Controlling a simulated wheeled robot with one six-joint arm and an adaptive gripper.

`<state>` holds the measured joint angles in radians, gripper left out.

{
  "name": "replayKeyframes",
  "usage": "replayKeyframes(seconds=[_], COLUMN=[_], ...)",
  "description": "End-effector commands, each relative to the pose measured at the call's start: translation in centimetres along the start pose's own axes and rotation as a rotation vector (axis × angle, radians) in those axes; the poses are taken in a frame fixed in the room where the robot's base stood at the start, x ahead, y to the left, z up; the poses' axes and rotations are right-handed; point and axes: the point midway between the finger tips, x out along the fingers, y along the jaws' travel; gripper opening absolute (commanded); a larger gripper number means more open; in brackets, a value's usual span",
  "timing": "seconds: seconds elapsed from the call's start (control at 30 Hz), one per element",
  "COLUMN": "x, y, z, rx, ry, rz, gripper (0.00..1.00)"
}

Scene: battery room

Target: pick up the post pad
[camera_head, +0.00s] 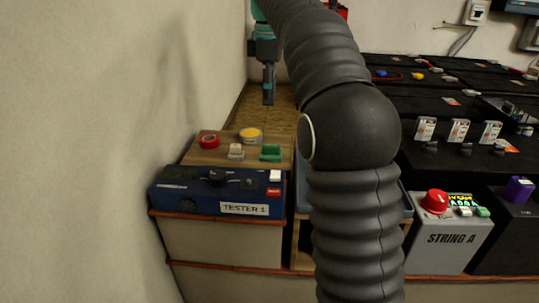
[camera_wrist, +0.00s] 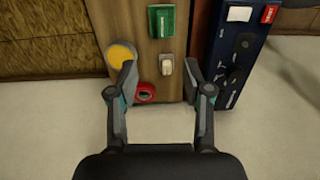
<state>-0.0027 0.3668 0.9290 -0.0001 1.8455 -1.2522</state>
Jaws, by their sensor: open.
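Several small items lie on a wooden board (camera_head: 215,151): a red ring (camera_head: 209,142), a round yellow-topped item (camera_head: 250,134), a small pale block (camera_head: 236,152) and a green stepped block (camera_head: 270,153). No label marks any of them as the post pad, so I cannot tell which it is. My gripper (camera_head: 268,97) is open and empty, pointing down above the far side of the board. In the wrist view, the pale block (camera_wrist: 166,66) shows between the fingertips of my gripper (camera_wrist: 160,70), with the red ring (camera_wrist: 146,97) near the left finger.
A blue box labelled TESTER 1 (camera_head: 213,195) stands in front of the board. A wall (camera_head: 110,120) rises close on the left. Black battery blocks (camera_head: 450,120) and a grey STRING A box (camera_head: 446,241) stand to the right. My arm hides the middle.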

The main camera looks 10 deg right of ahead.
Motion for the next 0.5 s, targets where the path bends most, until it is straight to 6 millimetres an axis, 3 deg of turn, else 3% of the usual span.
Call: replayKeyframes(seconds=[0.3, 0.5], x=[5.5, 7.9], y=[-0.1, 0.0], z=[0.0, 0.0], rx=[-0.003, -0.003], ry=[-0.001, 0.0], rz=[-0.003, -0.001], gripper=[0.5, 0.5])
